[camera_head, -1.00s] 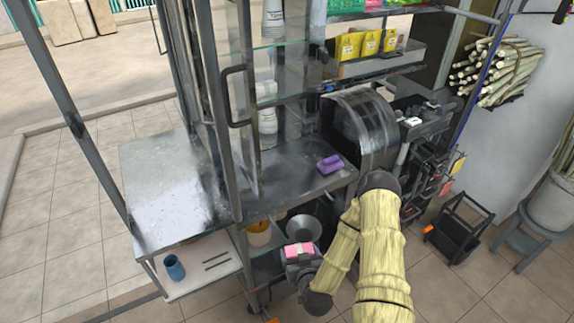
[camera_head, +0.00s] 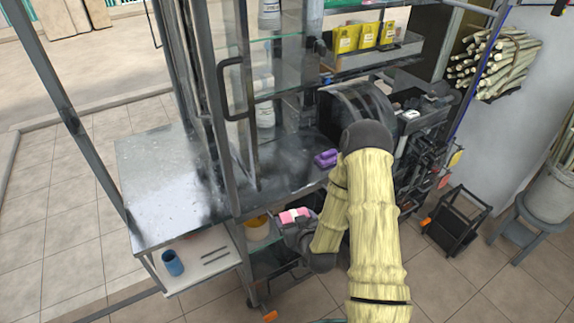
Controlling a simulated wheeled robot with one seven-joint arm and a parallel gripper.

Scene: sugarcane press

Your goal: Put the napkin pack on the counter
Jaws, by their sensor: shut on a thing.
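The napkin pack (camera_head: 290,217), pink with a pale band, is in my gripper (camera_head: 296,221). My gripper is shut on it, and the fingers are largely hidden under and behind the pack. The pack is just in front of the front edge of the dark metal counter (camera_head: 285,172). I cannot tell its exact height against the counter top. A purple pack (camera_head: 326,158) lies on the counter near its right end, partly beside my arm.
A glass-shelved cabinet frame with a black handle (camera_head: 231,90) stands over the counter's left part. A black press housing (camera_head: 357,106) is at the right. The counter's middle is clear.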

